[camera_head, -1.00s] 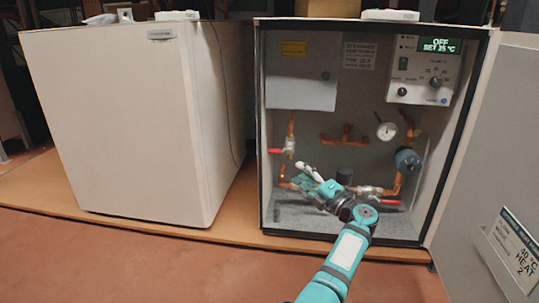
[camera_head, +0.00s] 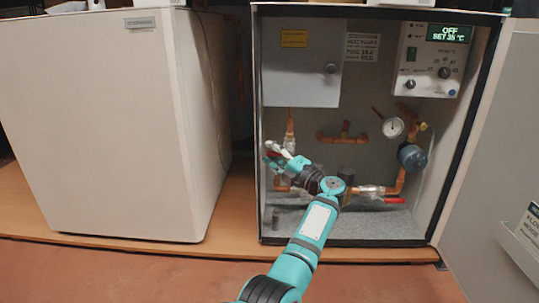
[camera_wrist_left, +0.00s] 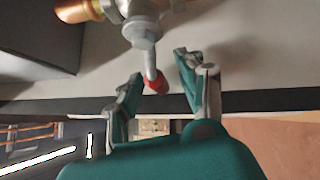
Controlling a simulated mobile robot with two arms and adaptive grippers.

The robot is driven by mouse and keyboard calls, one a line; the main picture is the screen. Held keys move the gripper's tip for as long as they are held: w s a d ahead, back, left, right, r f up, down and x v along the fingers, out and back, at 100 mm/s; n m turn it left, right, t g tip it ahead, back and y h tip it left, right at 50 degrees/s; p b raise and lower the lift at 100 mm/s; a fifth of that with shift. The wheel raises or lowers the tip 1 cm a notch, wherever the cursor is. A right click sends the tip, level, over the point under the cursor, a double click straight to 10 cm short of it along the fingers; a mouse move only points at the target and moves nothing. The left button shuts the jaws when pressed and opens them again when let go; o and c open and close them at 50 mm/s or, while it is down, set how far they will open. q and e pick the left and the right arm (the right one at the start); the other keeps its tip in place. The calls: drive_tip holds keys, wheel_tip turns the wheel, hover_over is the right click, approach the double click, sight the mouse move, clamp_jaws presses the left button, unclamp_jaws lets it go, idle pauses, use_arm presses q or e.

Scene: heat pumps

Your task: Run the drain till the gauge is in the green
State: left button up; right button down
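The dial gauge (camera_head: 392,127) sits on the right-hand copper pipe inside the open cabinet; its needle and coloured zones are too small to read. A valve with a red-tipped handle (camera_head: 273,154) is on the left vertical pipe. A second red handle (camera_head: 394,200) is at the lower right. I cannot tell which is the drain. My left gripper (camera_head: 283,156) is at the left valve. In the left wrist view the gripper (camera_wrist_left: 160,72) is open, with the red handle tip (camera_wrist_left: 156,86) between its fingers and gaps on both sides. My right gripper is not in view.
The control panel (camera_head: 432,58) reads OFF, SET 35 °C. The open cabinet door (camera_head: 495,150) stands at the right. A closed white unit (camera_head: 95,130) stands to the left. The cabinet floor in front is mostly clear.

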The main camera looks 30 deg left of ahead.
use_arm(q)
clamp_jaws()
idle(0.3)
drive_tip(key=shift+d+f+n+h+p, duration=0.1)
drive_tip(key=shift+n+h+p, duration=0.4)
drive_tip(key=shift+p, duration=0.5)
drive_tip(key=f+n+h+p, duration=0.1)
drive_tip(key=n+h+p, duration=0.1)
drive_tip(key=p, duration=0.1)
drive_tip(key=shift+d+g, duration=0.1)
drive_tip(key=shift+g, duration=0.3)
drive_tip(key=f+n+h+p, duration=0.1)
drive_tip(key=p, duration=0.1)
drive_tip(key=h+p, duration=0.1)
drive_tip(key=shift+w+d+f+n+p, duration=0.2)
drive_tip(key=shift+d+f+n+p, duration=0.1)
drive_tip(key=shift+f+n+p, duration=0.1)
